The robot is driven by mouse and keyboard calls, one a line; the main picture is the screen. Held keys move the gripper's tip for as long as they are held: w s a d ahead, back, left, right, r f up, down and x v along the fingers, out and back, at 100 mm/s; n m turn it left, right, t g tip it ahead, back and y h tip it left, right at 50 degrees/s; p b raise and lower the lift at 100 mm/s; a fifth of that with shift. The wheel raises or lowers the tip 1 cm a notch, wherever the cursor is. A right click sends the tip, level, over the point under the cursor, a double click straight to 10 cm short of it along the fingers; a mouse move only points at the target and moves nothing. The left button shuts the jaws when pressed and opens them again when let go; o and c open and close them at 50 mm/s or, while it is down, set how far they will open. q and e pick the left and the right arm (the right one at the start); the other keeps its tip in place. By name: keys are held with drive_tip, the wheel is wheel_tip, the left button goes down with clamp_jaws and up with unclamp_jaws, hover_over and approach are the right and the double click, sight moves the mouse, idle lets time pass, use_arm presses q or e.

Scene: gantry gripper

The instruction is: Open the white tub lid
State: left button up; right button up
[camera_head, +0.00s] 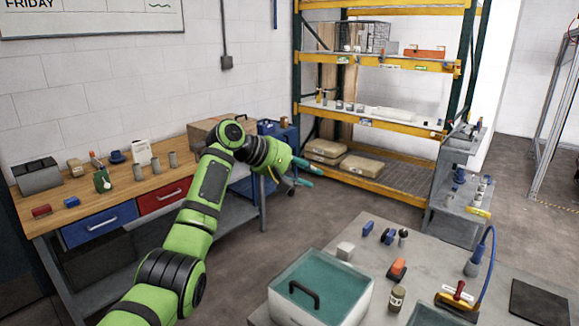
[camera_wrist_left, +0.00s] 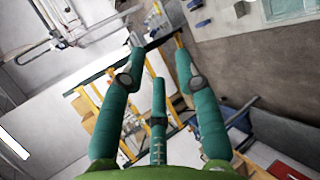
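The white tub (camera_head: 345,312) stands at the front left of the grey table, partly cut off by the lower edge of the head view. Its teal lid (camera_head: 335,275) lies over the top, with a black handle (camera_head: 304,294) on it. My left gripper (camera_head: 304,172) is in the air beyond the tub, up and slightly left of it, and well apart from the lid. In the left wrist view its teal fingers (camera_wrist_left: 157,55) are spread with nothing between them. A teal corner at the top right there may be the lid. My right gripper is not in view.
The grey table (camera_head: 435,247) also holds a white block (camera_head: 345,251), an orange-and-black item (camera_head: 397,270), a brown jar (camera_head: 396,298), and a blue-hosed tool (camera_head: 473,266). A wooden workbench (camera_head: 100,201) stands left, a yellow rack (camera_head: 380,63) behind. Open floor lies between.

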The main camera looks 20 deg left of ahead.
use_arm(q)
drive_tip(key=v, duration=0.5)
drive_tip(key=shift+a, duration=0.1)
idle(0.3)
